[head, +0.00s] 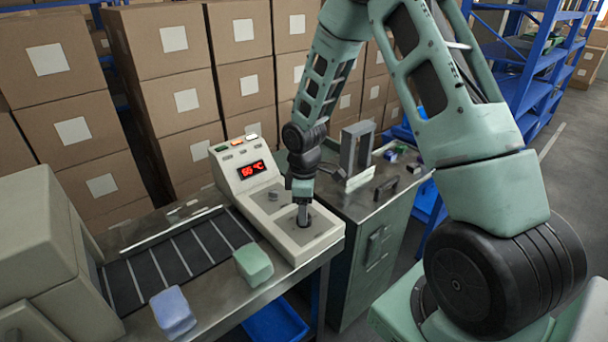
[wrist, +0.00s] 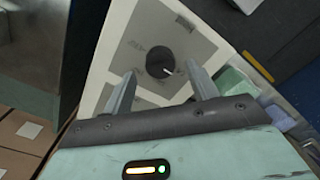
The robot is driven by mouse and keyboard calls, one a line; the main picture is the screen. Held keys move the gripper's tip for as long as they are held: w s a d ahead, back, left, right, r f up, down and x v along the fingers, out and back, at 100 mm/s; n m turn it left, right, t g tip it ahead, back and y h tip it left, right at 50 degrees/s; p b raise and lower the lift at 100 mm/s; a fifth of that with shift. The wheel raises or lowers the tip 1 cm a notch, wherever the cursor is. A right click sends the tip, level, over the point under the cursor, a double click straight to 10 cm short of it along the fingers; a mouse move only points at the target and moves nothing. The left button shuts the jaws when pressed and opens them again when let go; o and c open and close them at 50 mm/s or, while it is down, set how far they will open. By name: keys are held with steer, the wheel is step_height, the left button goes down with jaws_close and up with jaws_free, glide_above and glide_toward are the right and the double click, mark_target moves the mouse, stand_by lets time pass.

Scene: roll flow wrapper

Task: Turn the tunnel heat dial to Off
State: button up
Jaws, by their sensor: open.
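The control panel (head: 285,248) is a cream box with a red display (head: 252,169) that appears to read 65 °C. My gripper (head: 303,216) points down at its front end, over a dark round dial (head: 307,225) partly hidden by the fingers. In the wrist view the dial (wrist: 159,61) is a dark disc with a small white mark at its lower right, on a grey plate with unreadable lettering. My gripper (wrist: 162,88) is open there, one finger each side of and below the dial in the picture. Contact cannot be told.
A smaller grey knob (head: 272,195) is behind the gripper on the panel. A conveyor (head: 170,262) lies left, with a green block (head: 253,264) and a blue block (head: 172,312) near it. A metal cabinet (head: 368,255) with small items stands right. Stacked cartons (head: 165,100) fill the back.

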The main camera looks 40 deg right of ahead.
step_height(320, 180, up, 15)
stand_by(0.3)
stand_by(0.5)
steer(key=s+a+r, duration=0.1)
steer(key=s+a, duration=0.3)
steer(key=a, duration=0.3)
steer(key=s+a+r, duration=0.1)
steer(key=s+a, duration=0.3)
steer(key=a, duration=0.4)
steer(key=s+a+m, duration=0.1)
steer(key=s+a, duration=0.3)
steer(key=s, duration=0.4)
steer(key=s+a+m, duration=0.1)
steer(key=s+a, duration=0.4)
steer(key=s, duration=0.3)
steer(key=shift+s+a+r+y, duration=0.2)
steer(key=shift+s+a+y, duration=0.1)
steer(key=shift+s, duration=0.1)
